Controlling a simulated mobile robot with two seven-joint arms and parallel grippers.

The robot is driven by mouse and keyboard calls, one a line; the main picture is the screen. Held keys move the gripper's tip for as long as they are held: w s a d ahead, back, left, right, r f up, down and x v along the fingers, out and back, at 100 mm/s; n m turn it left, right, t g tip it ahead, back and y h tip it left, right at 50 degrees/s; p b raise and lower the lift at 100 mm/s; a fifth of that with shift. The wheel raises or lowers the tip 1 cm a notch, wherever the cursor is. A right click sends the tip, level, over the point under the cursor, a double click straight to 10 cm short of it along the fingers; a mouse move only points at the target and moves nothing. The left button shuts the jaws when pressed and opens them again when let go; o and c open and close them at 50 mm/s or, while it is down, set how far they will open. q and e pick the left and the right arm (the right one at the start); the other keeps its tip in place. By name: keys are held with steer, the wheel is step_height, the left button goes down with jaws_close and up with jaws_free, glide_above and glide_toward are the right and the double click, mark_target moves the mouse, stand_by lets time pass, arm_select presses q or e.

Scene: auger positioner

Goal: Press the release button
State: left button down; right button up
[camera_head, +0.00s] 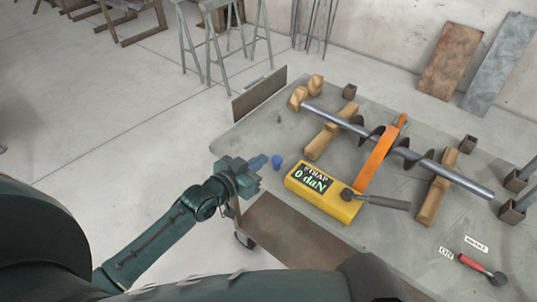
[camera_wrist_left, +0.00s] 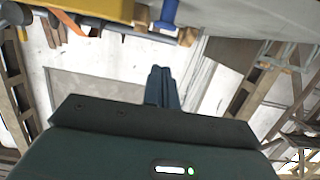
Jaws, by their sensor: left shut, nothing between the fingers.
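A yellow box (camera_head: 322,200) on the table has a dark display reading "STRAP 0 daN". A blue button-like knob (camera_head: 277,162) is beside its left end; it also shows in the left wrist view (camera_wrist_left: 168,12) at the top edge. An orange strap (camera_head: 379,158) runs from the box over a metal auger (camera_head: 350,125) resting on wooden blocks. A dark-handled lever (camera_head: 380,201) sits on the box. My left gripper (camera_head: 259,162) is shut and empty, just left of the blue knob with a small gap. Its closed fingertips show in the wrist view (camera_wrist_left: 161,71). My right gripper is not in view.
The grey table (camera_head: 260,130) carries a red-handled lever (camera_head: 482,268) at the right front, with small labels nearby. Square metal posts (camera_head: 515,205) stand on the right edge. Green trestles (camera_head: 215,40) stand behind on the floor. Open floor lies left of the table.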

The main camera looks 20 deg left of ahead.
arm_select(q)
steer(key=shift+v, duration=2.4)
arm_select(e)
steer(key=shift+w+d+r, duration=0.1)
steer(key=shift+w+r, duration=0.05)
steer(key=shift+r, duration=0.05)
arm_select(q)
steer(key=shift+r, duration=0.1)
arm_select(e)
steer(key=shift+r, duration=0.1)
